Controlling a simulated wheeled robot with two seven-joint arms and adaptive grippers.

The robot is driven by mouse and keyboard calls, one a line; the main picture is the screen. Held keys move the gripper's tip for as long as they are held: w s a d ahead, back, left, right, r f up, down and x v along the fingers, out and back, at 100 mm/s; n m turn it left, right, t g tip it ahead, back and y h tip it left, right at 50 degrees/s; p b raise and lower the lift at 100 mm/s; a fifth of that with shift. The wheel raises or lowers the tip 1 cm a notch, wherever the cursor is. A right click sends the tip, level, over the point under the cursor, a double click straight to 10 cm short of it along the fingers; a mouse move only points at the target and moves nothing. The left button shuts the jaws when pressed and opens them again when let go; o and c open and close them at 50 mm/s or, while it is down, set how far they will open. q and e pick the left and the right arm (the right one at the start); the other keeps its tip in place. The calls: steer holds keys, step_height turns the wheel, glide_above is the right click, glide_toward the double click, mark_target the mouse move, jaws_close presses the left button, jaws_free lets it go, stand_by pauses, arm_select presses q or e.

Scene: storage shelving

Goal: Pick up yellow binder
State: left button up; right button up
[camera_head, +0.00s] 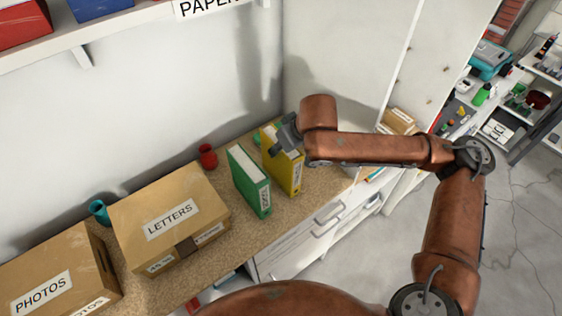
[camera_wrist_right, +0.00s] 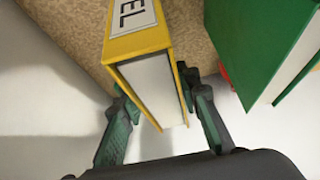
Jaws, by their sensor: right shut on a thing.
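The yellow binder (camera_head: 287,172) stands upright on the speckled counter, just right of the green binder (camera_head: 248,181). My right gripper (camera_head: 284,138) comes in from the right and is at the binder's top. In the right wrist view, the gripper's fingers (camera_wrist_right: 160,100) are on either side of the yellow binder (camera_wrist_right: 137,42), shut on it; the white pages show between the covers. The green binder (camera_wrist_right: 255,45) is close to the finger on the right. The binder's lower end lies against the counter, as far as I can tell. My left gripper is not in view.
A LETTERS box (camera_head: 168,222) and a PHOTOS box (camera_head: 55,275) stand to the left on the counter (camera_head: 228,245). A red cup (camera_head: 208,157) and a teal cup (camera_head: 99,211) are near the wall. A shelf (camera_head: 110,32) runs above. A cabinet panel (camera_head: 345,60) stands behind my arm.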

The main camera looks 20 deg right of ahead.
jaws_close()
stand_by(0.4)
